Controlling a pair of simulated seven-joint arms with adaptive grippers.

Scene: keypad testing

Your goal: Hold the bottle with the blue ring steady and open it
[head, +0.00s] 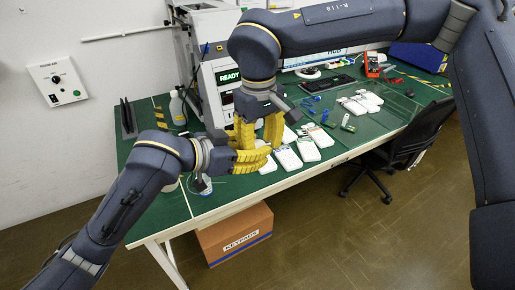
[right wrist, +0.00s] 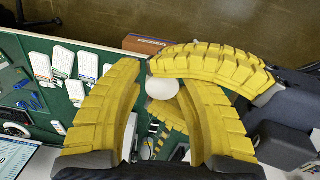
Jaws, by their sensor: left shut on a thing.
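My left gripper (head: 252,160) comes in from the left with yellow fingers closed over the table's front part. It is shut on a white bottle (right wrist: 162,88), whose rounded white top shows in the right wrist view between the yellow fingers. In the head view the fingers hide most of this bottle, and I cannot make out a blue ring on it. My right gripper (head: 258,132) points down from above, just over the left fingers. In the right wrist view its two fingers (right wrist: 160,85) are spread on either side of the bottle's top, with a gap visible.
Several white keypads (head: 309,149) lie right of the grippers. A small container with blue on it (head: 204,186) stands by the front edge, partly hidden by my left wrist. A spray bottle (head: 177,107) stands at the back left. A cardboard box (head: 235,238) is below the table.

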